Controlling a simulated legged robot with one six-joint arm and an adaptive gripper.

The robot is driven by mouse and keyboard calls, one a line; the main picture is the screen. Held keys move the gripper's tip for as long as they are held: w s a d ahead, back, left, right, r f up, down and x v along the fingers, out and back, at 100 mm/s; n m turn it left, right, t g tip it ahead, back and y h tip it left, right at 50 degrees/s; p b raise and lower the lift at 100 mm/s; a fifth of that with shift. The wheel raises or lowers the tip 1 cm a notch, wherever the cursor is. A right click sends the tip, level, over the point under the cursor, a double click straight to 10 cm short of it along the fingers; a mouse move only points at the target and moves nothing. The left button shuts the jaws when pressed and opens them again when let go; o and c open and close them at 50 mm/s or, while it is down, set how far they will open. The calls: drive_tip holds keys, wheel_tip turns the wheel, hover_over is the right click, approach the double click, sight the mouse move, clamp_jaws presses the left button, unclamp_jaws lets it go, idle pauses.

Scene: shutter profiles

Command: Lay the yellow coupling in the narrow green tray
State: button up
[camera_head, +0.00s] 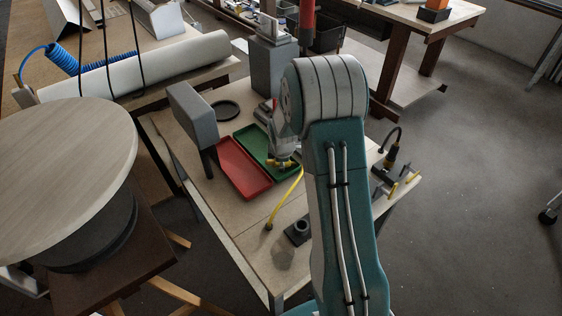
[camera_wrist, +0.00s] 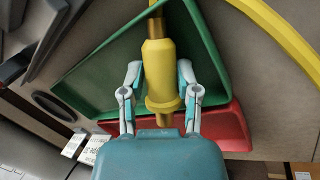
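The yellow coupling (camera_wrist: 160,72), with brass-coloured ends, lies lengthwise between the two fingers of my gripper (camera_wrist: 160,78) in the wrist view. Both fingertips appear to press on its sides. In the head view the coupling (camera_head: 281,164) shows as a small yellow patch below my gripper (camera_head: 284,160), partly hidden by it. The narrow green tray (camera_head: 254,141) lies on the workbench, and the coupling is over its near right part. The tray also shows behind the coupling in the wrist view (camera_wrist: 105,80). Whether the coupling touches the tray floor I cannot tell.
A red tray (camera_head: 240,170) lies left of the green one; it also shows in the wrist view (camera_wrist: 228,128). A yellow hose (camera_head: 285,200) curves over the bench beside the trays. A grey block-shaped fixture (camera_head: 192,115) stands left. A black fitting (camera_head: 298,231) stands near the front.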

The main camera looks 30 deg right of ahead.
drive_tip(key=shift+o, duration=0.6)
drive_tip(key=shift+r, duration=0.1)
drive_tip(key=shift+r, duration=0.3)
drive_tip(key=s+a+r+m, duration=0.25)
drive_tip(key=s+r, duration=0.25)
drive_tip(key=r, duration=0.3)
drive_tip(key=s+a+r+m+t, duration=0.1)
drive_tip(key=s+a+r+m, duration=0.1)
drive_tip(key=s+a+r, duration=0.35)
drive_tip(key=s+a+r+m, duration=0.15)
drive_tip(key=s+r, duration=0.25)
drive_tip(key=r, duration=0.6)
drive_tip(key=s+a+r+m, duration=0.1)
drive_tip(key=s+a+m, duration=0.1)
drive_tip(key=s+m, duration=0.2)
drive_tip(key=s+a+r+m+t+y, duration=0.1)
drive_tip(key=s+a+r+m, duration=0.1)
drive_tip(key=s, duration=0.9)
drive_tip(key=shift+a+m, duration=0.55)
drive_tip(key=shift+m, duration=0.35)
drive_tip(key=shift+r, duration=0.1)
